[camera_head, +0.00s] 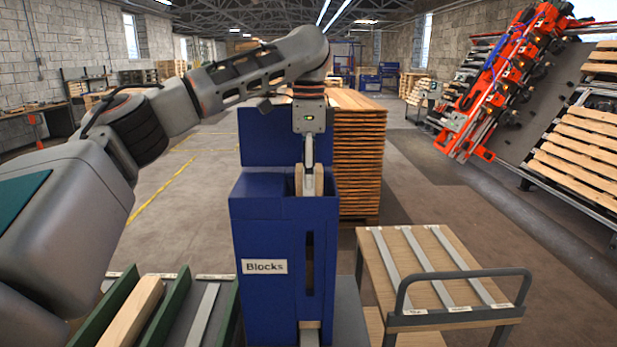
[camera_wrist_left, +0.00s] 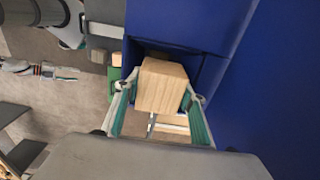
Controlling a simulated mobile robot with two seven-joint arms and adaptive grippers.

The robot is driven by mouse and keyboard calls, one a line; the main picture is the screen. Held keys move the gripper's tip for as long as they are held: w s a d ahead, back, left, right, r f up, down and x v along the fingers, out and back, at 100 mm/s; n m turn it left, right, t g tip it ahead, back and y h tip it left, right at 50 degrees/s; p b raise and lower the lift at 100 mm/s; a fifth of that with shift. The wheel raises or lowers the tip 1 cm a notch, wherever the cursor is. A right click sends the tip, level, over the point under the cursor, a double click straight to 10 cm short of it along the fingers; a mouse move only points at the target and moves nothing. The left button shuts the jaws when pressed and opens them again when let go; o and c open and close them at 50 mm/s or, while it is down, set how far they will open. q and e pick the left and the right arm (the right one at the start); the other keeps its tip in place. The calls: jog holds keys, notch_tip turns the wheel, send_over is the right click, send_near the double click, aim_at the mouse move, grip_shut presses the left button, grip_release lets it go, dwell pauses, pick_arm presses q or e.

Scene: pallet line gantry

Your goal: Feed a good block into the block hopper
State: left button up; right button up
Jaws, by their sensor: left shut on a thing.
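The blue block hopper (camera_head: 262,225), labelled "Blocks", stands in the middle of the head view. My left gripper (camera_head: 309,185) points down into its open top and is shut on a light wooden block (camera_wrist_left: 162,88). In the left wrist view, the block sits between the teal fingers, at the mouth of the blue hopper (camera_wrist_left: 190,28). The gripper and hopper walls hide its lower part. I cannot tell whether it touches the walls. What looks like my right gripper (camera_wrist_left: 62,73) shows small at the left of the wrist view; its jaws are unclear.
A green-sided rack (camera_head: 172,315) with a long wooden piece (camera_head: 133,310) stands at lower left. A cart (camera_head: 430,262) with metal strips is right of the hopper. A stack of boards (camera_head: 358,150) stands behind it. A red machine (camera_head: 500,85) is at upper right. Open floor lies left.

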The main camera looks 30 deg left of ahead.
pick_arm(q)
jog(key=shift+f, duration=0.9)
dwell(0.9)
jog(key=o, duration=1.2)
jog(key=shift+r, duration=3.75)
